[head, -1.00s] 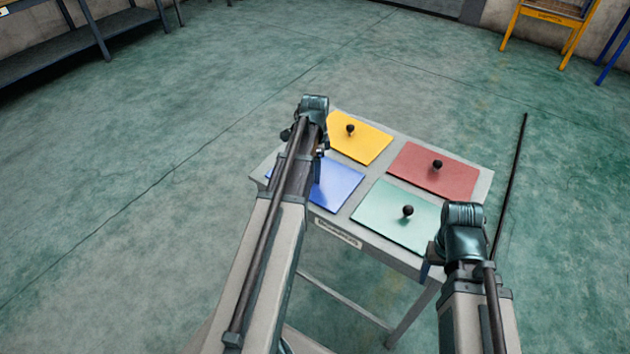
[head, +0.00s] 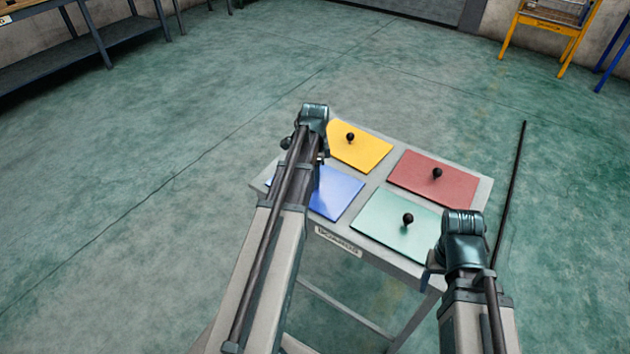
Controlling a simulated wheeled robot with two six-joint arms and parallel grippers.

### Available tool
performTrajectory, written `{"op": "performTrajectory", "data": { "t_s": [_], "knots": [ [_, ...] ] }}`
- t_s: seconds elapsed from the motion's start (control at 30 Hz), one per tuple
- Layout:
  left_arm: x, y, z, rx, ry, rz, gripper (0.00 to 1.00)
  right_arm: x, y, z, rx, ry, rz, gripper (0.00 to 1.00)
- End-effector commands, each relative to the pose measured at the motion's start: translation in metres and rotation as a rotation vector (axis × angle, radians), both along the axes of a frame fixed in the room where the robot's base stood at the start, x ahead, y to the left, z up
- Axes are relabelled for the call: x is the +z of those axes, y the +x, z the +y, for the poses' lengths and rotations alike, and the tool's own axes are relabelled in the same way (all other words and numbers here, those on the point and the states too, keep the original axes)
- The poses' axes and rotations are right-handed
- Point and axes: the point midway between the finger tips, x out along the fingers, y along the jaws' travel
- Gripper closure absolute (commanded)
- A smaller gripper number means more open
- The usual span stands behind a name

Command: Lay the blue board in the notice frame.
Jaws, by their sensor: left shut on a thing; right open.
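The blue board (head: 339,191) lies flat at the left of a grey table (head: 467,187), partly covered by my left arm. Its knob is hidden behind that arm. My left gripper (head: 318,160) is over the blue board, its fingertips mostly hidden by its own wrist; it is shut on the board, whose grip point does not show. My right gripper (head: 430,277) is open and empty beside the table's near right corner, its fingers mostly hidden. I cannot make out a notice frame in this view.
A yellow board (head: 365,152), a red board (head: 415,174) and a green board (head: 385,222), each with a black knob, lie close by on the table. A yellow stand (head: 544,24) is at the far right, and a dark shelf (head: 85,60) at upper left. Open floor lies between.

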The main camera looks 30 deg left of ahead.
Motion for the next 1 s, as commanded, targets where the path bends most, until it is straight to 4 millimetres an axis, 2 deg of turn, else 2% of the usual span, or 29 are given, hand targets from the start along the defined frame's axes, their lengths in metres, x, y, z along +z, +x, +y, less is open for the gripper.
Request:
{"op": "performTrajectory", "data": {
  "t_s": [0.27,0.8,1.0],
  "knots": [
    [0.013,0.000,0.000,0.000,0.000,0.000,1.00,0.013,0.000,0.000,0.000,0.000,0.000,0.33],
    [0.090,0.000,0.000,0.000,0.000,0.000,1.00,0.090,0.000,0.000,-0.001,0.000,0.000,0.33],
    [0.101,0.000,0.000,0.000,0.000,0.000,1.00,0.101,0.000,0.000,-0.001,0.000,0.000,0.33]
  ]
}}
